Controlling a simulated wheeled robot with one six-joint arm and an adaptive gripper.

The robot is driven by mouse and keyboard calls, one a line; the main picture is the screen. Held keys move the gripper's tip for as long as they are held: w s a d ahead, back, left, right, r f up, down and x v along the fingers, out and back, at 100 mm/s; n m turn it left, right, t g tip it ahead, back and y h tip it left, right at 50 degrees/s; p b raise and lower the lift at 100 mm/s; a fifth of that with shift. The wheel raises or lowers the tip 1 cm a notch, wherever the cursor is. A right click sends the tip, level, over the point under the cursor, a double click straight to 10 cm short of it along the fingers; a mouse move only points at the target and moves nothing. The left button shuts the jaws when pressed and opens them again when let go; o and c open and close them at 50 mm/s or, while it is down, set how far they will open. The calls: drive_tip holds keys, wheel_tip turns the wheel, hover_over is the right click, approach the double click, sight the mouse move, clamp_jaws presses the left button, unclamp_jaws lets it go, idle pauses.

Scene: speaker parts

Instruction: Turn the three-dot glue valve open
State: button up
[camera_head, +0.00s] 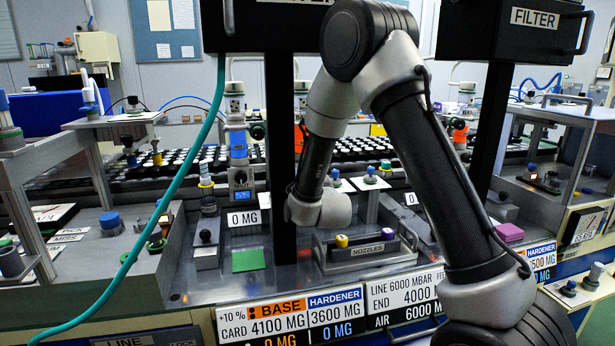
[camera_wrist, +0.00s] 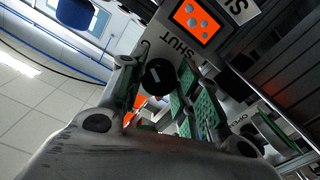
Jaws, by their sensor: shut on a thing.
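In the wrist view the valve's round black knob (camera_wrist: 160,78) sits between the two fingers of my gripper (camera_wrist: 163,92), which is shut on it. A short white mark shows on the knob's face. An orange plate with pale dots (camera_wrist: 197,20) is above and right of it. A label reading SHUT (camera_wrist: 178,50) lies between plate and knob. In the head view my arm's wrist (camera_head: 320,210) is over the bench, and my fingers and the held knob cannot be made out.
A NOZZLES tray (camera_head: 367,250) and a green square (camera_head: 248,260) lie on the bench near my wrist. A black post (camera_head: 280,150) stands just left of my arm. A teal hose (camera_head: 170,200) hangs at the left. Rows of small parts (camera_head: 100,165) fill the back.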

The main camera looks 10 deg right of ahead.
drive_tip(key=n, duration=0.6)
drive_tip(key=shift+n, duration=0.4)
idle(0.3)
drive_tip(key=o, duration=1)
drive_tip(key=s, duration=1.2)
